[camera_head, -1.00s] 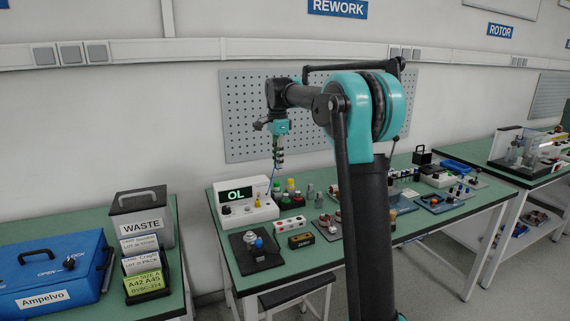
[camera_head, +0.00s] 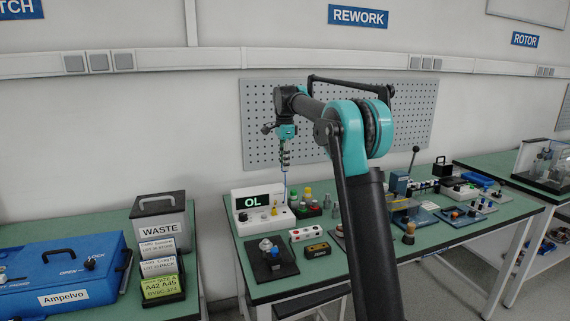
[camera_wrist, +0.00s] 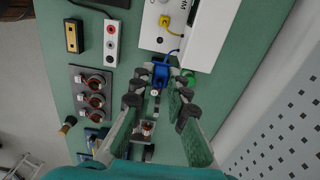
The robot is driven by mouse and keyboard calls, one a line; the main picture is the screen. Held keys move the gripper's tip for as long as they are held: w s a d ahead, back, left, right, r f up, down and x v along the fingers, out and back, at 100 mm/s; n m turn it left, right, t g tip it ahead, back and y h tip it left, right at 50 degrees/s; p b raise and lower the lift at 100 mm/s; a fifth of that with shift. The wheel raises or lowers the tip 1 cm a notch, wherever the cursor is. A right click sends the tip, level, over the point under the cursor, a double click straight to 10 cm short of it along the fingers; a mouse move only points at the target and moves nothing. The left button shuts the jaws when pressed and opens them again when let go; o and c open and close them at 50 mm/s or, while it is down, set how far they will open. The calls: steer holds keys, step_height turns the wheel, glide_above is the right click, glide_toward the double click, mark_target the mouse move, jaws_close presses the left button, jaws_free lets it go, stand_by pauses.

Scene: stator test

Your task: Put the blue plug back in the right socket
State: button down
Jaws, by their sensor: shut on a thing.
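The blue plug (camera_wrist: 160,74) is between my gripper's fingertips, which are shut on it in the wrist view. My gripper (camera_head: 285,168) hangs pointing down above the right end of the white tester (camera_head: 262,216), whose screen reads OL. In the wrist view the tester (camera_wrist: 152,34) lies just beyond the plug. A yellow plug (camera_wrist: 165,21) sits on its face, and a blue lead (camera_wrist: 182,37) runs near it. The fingers partly hide the blue plug, and its tip is not visible.
A white strip with red and black sockets (camera_wrist: 111,43) and a yellow-and-black box (camera_wrist: 74,36) lie to the left in the wrist view. A green capped item (camera_wrist: 188,77) is close to the right finger. A pegboard (camera_head: 400,110) stands behind the bench.

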steer(key=shift+f, duration=7.95)
steer(key=shift+f, duration=1.15)
steer(key=c, duration=1.4)
jaws_free()
steer(key=shift+r, duration=0.15)
step_height(320, 180, up, 12)
steer(key=shift+f, duration=0.15)
